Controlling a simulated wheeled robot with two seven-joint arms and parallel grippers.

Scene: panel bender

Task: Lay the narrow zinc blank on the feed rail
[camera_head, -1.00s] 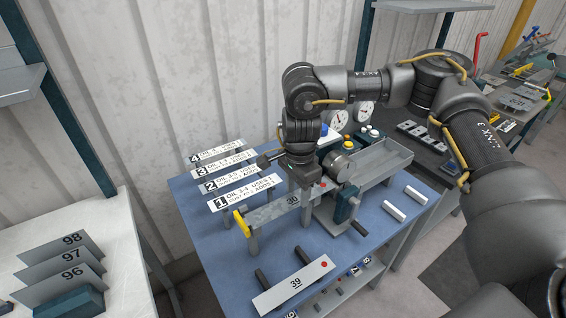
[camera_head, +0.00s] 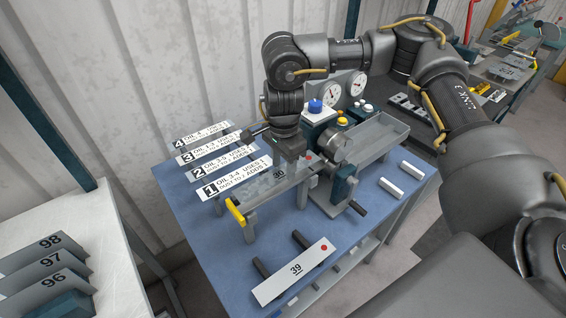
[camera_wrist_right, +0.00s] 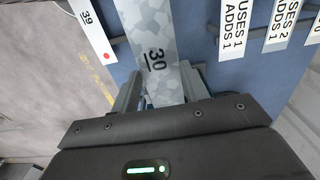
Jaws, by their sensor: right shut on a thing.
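In the wrist view the blank (camera_wrist_right: 150,30) runs out from between the fingers (camera_wrist_right: 165,88). The blank is over the feed rail (camera_head: 256,206), roughly along it. The rail has a yellow end piece (camera_head: 235,212) at its near left end. The head view shows the blank apart from the rail's near part; contact farther along cannot be told. My left gripper is not in view.
Plate 39 (camera_head: 280,287) lies on two dark bars at the front of the blue table (camera_head: 215,255). Several label strips (camera_head: 236,185) stand close left of the rail. A cranked machine (camera_head: 342,185) stands right of it, with an empty grey tray (camera_head: 380,138) behind.

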